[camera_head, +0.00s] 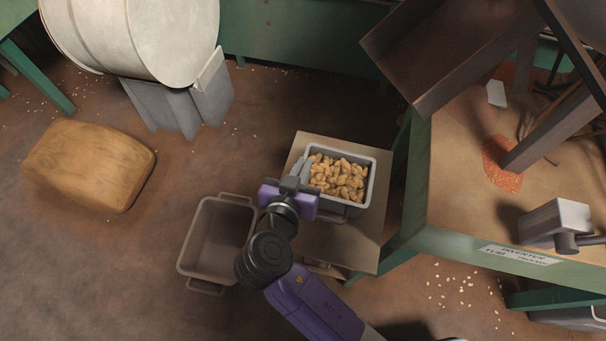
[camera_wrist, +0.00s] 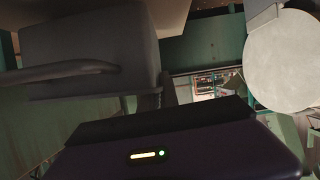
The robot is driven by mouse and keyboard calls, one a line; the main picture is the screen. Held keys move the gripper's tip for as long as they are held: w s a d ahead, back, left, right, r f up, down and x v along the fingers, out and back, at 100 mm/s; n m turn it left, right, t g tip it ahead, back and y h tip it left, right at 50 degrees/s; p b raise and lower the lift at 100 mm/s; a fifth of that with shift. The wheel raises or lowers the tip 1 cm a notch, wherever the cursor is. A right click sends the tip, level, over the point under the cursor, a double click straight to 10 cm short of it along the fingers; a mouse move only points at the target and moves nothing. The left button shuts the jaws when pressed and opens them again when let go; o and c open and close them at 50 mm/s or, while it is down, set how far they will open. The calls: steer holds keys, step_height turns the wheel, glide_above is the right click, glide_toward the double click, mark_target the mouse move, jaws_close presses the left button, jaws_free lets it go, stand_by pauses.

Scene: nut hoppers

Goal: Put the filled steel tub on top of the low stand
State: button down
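The filled steel tub (camera_head: 367,187) is grey, upright and heaped with tan nuts. It is over the tan top of the low stand (camera_head: 352,244); I cannot tell whether it rests on it or hangs just above. My gripper (camera_head: 301,170) is at the tub's left wall, with grey finger parts by the rim. In the wrist view the tub's grey side (camera_wrist: 90,45) and bar handle (camera_wrist: 60,73) are close in front of my purple palm. The fingertips are not clear, so I cannot tell whether they grip the rim.
An empty grey tub (camera_head: 187,250) stands on the floor left of the stand. A tan sack (camera_head: 92,165) lies further left. A green-framed bench (camera_head: 425,190) with a metal chute (camera_head: 445,55) stands close on the right. A pale drum (camera_head: 140,35) is at the upper left.

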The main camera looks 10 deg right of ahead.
steer(key=shift+f+b, duration=0.6)
steer(key=shift+f, duration=1)
steer(key=c, duration=1.6)
jaws_free()
steer(key=shift+f, duration=0.1)
steer(key=shift+c, duration=0.2)
steer(key=p+v, duration=0.4)
steer(key=v, duration=0.8)
